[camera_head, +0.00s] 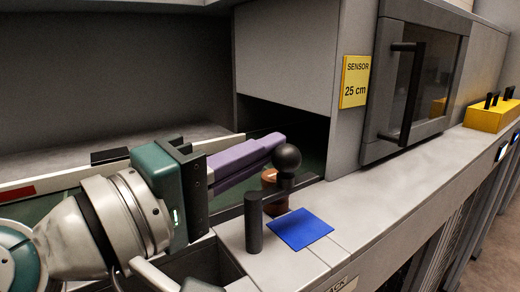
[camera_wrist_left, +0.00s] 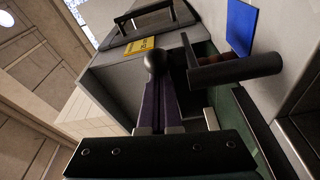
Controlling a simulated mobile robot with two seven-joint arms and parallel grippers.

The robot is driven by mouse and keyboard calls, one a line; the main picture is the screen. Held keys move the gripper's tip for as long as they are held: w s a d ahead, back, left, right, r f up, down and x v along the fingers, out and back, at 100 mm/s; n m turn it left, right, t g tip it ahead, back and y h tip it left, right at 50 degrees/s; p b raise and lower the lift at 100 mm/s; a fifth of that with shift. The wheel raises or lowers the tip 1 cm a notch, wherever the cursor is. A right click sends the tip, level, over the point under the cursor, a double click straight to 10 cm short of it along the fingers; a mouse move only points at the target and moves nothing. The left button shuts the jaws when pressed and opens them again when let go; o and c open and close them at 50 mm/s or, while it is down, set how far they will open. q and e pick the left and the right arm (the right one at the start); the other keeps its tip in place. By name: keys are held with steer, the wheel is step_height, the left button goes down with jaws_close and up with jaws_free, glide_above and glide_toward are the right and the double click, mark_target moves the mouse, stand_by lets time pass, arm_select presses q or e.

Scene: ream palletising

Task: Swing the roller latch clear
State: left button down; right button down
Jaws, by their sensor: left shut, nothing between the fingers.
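The roller latch (camera_head: 254,223) is a dark upright post with a short arm and a round black knob (camera_head: 287,157) at the arm's end. It stands at the edge of the green conveyor channel. My left gripper (camera_head: 272,143) has purple fingers, shut and empty, reaching in from the left with the tips right beside the knob. I cannot tell whether the fingers touch the knob. My right gripper is not in view.
A blue pad (camera_head: 300,229) lies on the grey counter beside the latch. A brown rounded object (camera_head: 269,177) is partly hidden behind the latch. A yellow sensor sign (camera_head: 355,81) and a dark-windowed door (camera_head: 420,80) stand behind. A yellow block (camera_head: 488,117) sits far right.

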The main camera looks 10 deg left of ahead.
arm_select(q)
steer(key=shift+d, duration=0.25)
steer(key=shift+s+d+p, duration=0.2)
steer(key=shift+d+p, duration=0.15)
steer(key=shift+d, duration=0.05)
stand_by(1.4)
steer(key=shift+s, duration=0.1)
steer(key=b+v, duration=0.2)
steer(key=v, duration=0.7)
steer(key=shift+s+a, duration=0.25)
steer(key=shift+s, duration=0.05)
